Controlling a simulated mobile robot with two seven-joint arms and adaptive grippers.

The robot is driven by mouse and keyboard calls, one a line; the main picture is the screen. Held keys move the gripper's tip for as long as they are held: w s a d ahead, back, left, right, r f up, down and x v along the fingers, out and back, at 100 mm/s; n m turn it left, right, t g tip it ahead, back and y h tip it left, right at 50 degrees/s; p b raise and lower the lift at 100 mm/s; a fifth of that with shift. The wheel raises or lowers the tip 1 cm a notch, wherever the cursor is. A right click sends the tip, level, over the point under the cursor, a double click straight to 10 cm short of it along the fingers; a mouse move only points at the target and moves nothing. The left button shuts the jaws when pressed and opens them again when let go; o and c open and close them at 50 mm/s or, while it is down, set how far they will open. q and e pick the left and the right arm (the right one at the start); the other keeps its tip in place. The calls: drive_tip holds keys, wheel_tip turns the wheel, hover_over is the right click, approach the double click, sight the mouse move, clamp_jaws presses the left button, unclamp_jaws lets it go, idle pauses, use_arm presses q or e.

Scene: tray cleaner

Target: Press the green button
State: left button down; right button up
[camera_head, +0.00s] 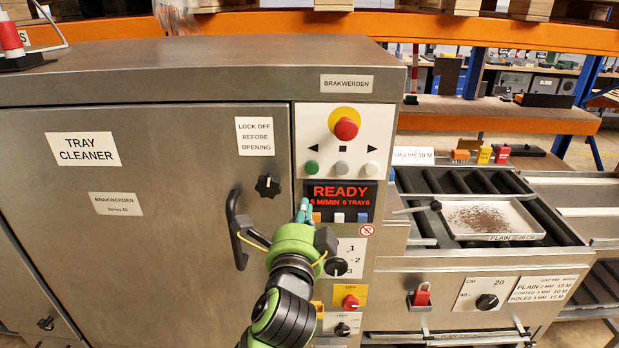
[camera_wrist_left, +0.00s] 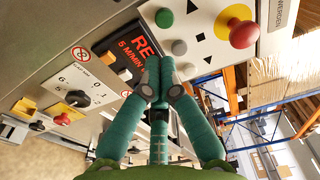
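The green button (camera_head: 312,167) is the left one of three round buttons in a row on the white control panel, below the red emergency stop and above the READY display. It also shows in the left wrist view (camera_wrist_left: 164,18), near the top. My left gripper (camera_head: 303,208) is in front of the panel, below the button and by the lower left of the display. In the left wrist view its teal fingers (camera_wrist_left: 161,72) come together at the tips, with nothing seen between them. The tips are apart from the green button. My right gripper is not in view.
The red emergency stop (camera_head: 346,129) sits above the buttons. A grey button (camera_head: 342,168) and a white button (camera_head: 372,169) are right of the green one. The black door handle (camera_head: 237,230) stands out left of my gripper. A tray (camera_head: 500,236) lies on rollers to the right.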

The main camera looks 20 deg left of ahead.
sight(311, 173)
use_arm(q)
drive_tip(key=p+x, duration=0.2)
drive_tip(key=x, duration=0.9)
drive_tip(key=shift+w+p, duration=0.1)
drive_tip(key=shift+p, duration=0.2)
